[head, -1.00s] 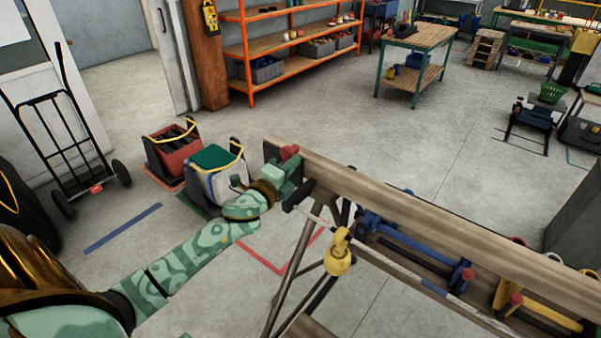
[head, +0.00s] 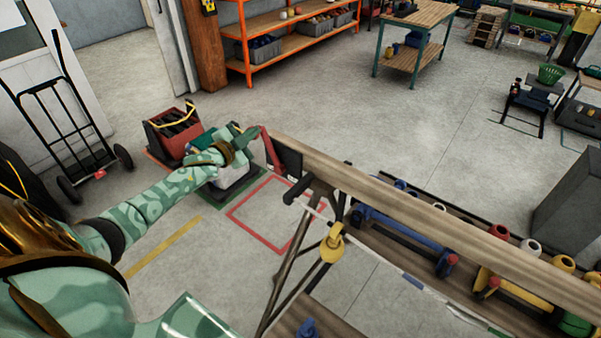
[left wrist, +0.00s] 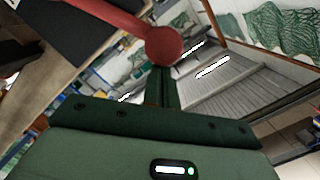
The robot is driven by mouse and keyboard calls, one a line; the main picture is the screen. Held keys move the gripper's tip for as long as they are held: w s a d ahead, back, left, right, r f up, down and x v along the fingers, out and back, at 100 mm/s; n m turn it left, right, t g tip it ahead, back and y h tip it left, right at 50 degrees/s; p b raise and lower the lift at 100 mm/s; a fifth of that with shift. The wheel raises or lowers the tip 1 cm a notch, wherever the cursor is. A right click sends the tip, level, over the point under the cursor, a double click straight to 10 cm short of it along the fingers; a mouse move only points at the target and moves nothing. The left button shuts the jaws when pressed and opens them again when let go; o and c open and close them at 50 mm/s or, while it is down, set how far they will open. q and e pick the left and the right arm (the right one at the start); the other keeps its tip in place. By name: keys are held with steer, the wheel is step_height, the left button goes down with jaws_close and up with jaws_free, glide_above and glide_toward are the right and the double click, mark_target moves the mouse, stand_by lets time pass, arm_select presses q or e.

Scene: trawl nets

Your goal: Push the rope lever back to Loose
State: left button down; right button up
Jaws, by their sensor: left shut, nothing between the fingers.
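The red rope lever (head: 270,149) stands at the near left end of the long wooden beam, beside a dark block. Its arm slants up and to the left. In the left wrist view, its round red knob (left wrist: 164,46) lies just beyond my fingers, and its arm runs off to the upper left. My left gripper (head: 246,134) is shut and empty, right by the lever's upper end. In the left wrist view, its closed fingers (left wrist: 165,82) point at the knob; I cannot tell if they touch. No Loose marking is readable. My right gripper is not in view.
A yellow hook block (head: 331,246) hangs under the beam (head: 400,205). Blue and yellow clamp-like parts lie along the beam's right side. Floor inside the red square (head: 262,220) is clear.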

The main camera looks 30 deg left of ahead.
arm_select(q)
steer(key=shift+n, duration=0.7)
steer(key=shift+w+a+f+b, duration=0.1)
steer(key=shift+a+f+b, duration=0.2)
steer(key=shift+a, duration=0.35)
steer(key=shift+a+f+b, duration=0.25)
steer(key=shift+a, duration=0.35)
steer(key=shift+w+a+f+b, duration=0.1)
steer(key=shift+a+f+b, duration=0.2)
steer(key=shift+a, duration=0.35)
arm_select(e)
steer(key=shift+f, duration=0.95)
arm_select(q)
steer(key=shift+s, duration=0.1)
